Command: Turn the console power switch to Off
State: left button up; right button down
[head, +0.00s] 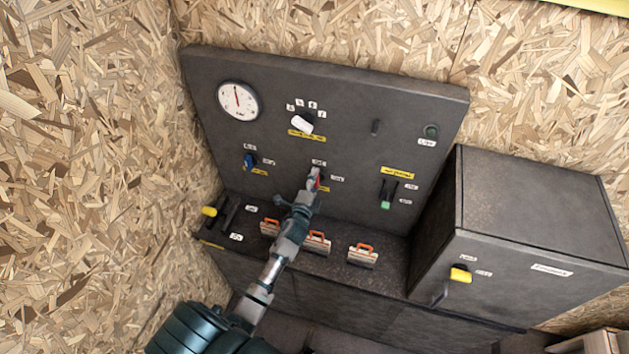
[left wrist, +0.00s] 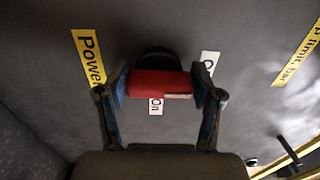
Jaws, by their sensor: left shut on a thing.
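The power switch has a red handle (left wrist: 160,84) on a dark round base, on the console's upright panel. In the left wrist view the handle lies level, with a pale strip at its lower right edge. A yellow "Power" label (left wrist: 89,58) is left of it. A white "On" label (left wrist: 156,105) is just below it, and another white label (left wrist: 207,66) is partly hidden behind a finger. My left gripper (left wrist: 160,92) is shut on the handle, one finger at each end. In the head view the left gripper (head: 314,182) covers most of the switch. My right gripper is not in view.
The console panel (head: 350,100) also carries a dial gauge (head: 239,100), a white knob (head: 301,125), a blue switch (head: 249,161) and a green-tipped slider (head: 386,195). Orange-handled pieces (head: 363,256) stand on the ledge below. A dark box (head: 530,215) juts out at right.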

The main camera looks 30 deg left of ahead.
pick_arm(q)
jog(key=shift+f, duration=0.3)
jog(key=o, duration=1.1)
jog(key=shift+o, duration=0.2)
jog(key=shift+w, duration=0.1)
jog(key=shift+r, duration=0.1)
jog(key=v, duration=1.2)
